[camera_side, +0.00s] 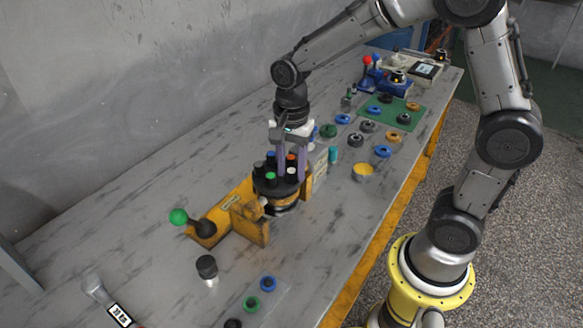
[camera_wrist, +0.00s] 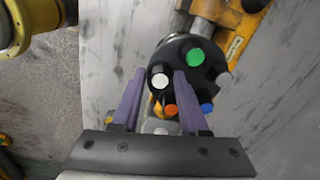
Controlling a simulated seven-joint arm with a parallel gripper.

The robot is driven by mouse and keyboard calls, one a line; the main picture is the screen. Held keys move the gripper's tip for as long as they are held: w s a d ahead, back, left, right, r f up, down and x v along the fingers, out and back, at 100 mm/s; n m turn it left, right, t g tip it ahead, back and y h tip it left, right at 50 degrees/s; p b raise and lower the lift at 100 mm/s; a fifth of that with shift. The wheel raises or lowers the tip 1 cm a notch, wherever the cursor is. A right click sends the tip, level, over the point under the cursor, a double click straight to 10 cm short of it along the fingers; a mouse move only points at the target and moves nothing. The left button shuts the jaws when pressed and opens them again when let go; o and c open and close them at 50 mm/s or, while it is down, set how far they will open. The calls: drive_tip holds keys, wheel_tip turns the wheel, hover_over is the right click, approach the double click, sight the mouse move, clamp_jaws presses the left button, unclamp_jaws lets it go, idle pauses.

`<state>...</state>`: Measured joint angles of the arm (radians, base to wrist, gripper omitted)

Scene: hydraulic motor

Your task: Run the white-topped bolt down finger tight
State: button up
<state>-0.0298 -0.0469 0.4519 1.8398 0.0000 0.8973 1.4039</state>
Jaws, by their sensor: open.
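The hydraulic motor has a round black head (camera_side: 268,190) with several bolts standing in it, held in a yellow fixture (camera_side: 239,215). In the wrist view the white-topped bolt (camera_wrist: 160,80) shows between the tips of my two purple fingers. My gripper (camera_wrist: 159,73) is open, one finger on either side of that bolt, with no clear contact. In the side view my gripper (camera_side: 291,175) points down at the motor head. The white top is hard to make out there. Green (camera_wrist: 195,57), orange (camera_wrist: 171,110) and blue (camera_wrist: 207,107) bolt tops are close by.
A green-knobbed lever (camera_side: 179,216) stands left of the fixture. A black-capped part (camera_side: 207,267) and several coloured rings stand in front.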

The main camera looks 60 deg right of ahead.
sight(291, 171)
drive_tip(key=shift+r, duration=3.85)
drive_tip(key=shift+r, duration=0.35)
drive_tip(key=s+r+n+t, duration=0.2)
drive_tip(key=s+r+t, duration=0.1)
drive_tip(key=s+r, duration=0.4)
drive_tip(key=s+d+f+n+t, duration=0.1)
drive_tip(key=s+f+n, duration=0.3)
drive_tip(key=s+n, duration=0.6)
drive_tip(key=n+t, duration=0.1)
drive_tip(key=n, duration=0.2)
drive_tip(key=shift+f+n+t, duration=0.3)
drive_tip(key=shift+n, duration=0.1)
